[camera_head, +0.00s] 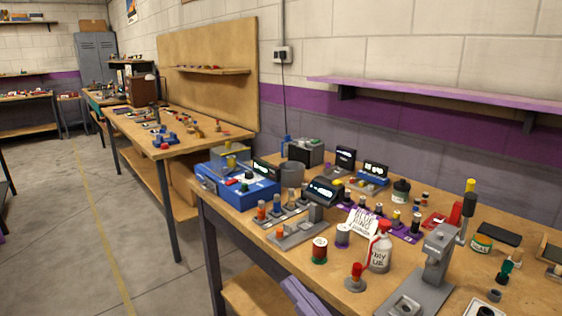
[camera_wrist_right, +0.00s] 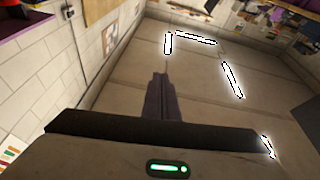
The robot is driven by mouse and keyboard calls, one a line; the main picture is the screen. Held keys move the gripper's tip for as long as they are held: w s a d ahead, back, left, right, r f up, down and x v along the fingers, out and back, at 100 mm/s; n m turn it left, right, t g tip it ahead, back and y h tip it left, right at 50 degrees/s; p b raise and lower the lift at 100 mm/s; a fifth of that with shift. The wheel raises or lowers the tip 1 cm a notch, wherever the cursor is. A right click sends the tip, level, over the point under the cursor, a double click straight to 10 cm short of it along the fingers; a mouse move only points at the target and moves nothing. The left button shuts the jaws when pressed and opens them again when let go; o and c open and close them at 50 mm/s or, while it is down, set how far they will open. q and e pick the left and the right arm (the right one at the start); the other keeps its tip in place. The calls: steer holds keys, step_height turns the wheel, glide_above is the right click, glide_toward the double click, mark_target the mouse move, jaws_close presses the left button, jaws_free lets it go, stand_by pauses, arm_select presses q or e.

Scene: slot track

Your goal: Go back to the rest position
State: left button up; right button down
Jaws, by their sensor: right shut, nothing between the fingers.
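My right gripper (camera_head: 292,284) shows as a small purple-grey shape at the bottom edge of the head view, in front of the near bench edge. In the right wrist view its two dark fingers (camera_wrist_right: 157,80) are together, with nothing between them. Behind them are pale ceiling panels with bright light strips. The gripper is apart from the objects on the bench. My left gripper is in neither view.
The near workbench (camera_head: 540,295) is crowded: a grey press stand (camera_head: 428,275), a white bottle (camera_head: 380,252), spools and a blue machine (camera_head: 237,188). A purple shelf (camera_head: 440,92) hangs above. Open floor (camera_head: 60,220) lies at left.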

steer(key=s+d+f+m+h, duration=0.1)
steer(key=d+f+m+h, duration=0.4)
steer(key=f, duration=0.8)
steer(key=s+d+f+m+g+h, duration=0.1)
steer(key=s+d+f+g+h, duration=0.2)
steer(key=s+f, duration=0.6)
steer(key=s+d+f+g+h, duration=0.3)
steer(key=s+d+f+g, duration=0.2)
steer(key=f, duration=0.8)
steer(key=s, duration=0.3)
steer(key=shift+s+f+m+h, duration=0.15)
steer(key=shift+s+m+h, duration=0.15)
steer(key=shift+s+m, duration=0.1)
steer(key=shift+w, duration=0.15)
